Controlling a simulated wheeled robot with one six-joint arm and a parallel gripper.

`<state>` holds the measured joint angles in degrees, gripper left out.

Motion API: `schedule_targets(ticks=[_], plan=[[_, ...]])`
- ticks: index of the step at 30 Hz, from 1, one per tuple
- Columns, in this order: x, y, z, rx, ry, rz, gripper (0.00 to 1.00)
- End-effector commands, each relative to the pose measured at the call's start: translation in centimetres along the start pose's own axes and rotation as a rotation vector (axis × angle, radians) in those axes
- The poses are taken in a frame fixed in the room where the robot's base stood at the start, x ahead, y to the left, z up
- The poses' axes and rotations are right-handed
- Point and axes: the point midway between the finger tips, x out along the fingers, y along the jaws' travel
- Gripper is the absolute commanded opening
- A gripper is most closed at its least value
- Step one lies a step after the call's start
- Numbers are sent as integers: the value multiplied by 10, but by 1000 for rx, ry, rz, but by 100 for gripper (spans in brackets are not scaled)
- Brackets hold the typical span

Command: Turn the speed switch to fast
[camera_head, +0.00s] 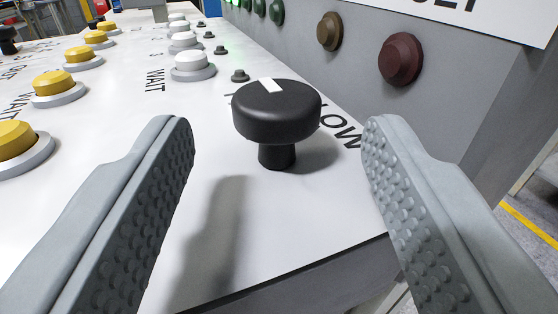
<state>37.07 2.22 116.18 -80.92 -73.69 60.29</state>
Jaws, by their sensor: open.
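The speed switch (277,118) is a round black knob on a short black stem, standing on the white panel top near its right end. A white mark on its top lies near the far edge, pointing away and slightly left. Lettering on the panel beside it ends in "LOW"; the knob hides the rest. My gripper (277,138) is open, one grey studded finger on each side of the knob. Neither finger touches it, and nothing is between them but the knob, which stands slightly beyond the fingertips.
White buttons (192,63) marked WAIT and small black knobs (240,75) run away behind the switch. Yellow buttons (55,86) line the left. A grey upright face (450,110) with dark lamps (401,59) rises close on the right. The panel's front edge is nearest me.

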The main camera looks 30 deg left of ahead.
Motion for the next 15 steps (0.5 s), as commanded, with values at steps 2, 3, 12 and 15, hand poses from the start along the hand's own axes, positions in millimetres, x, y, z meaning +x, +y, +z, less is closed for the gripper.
schedule_targets(ticks=[2,3,12,15], plan=[[-16,1,0,0,0,4,54],[-24,1,0,0,1,4,54],[-77,1,0,0,0,3,54],[-95,1,0,1,1,3,54]])
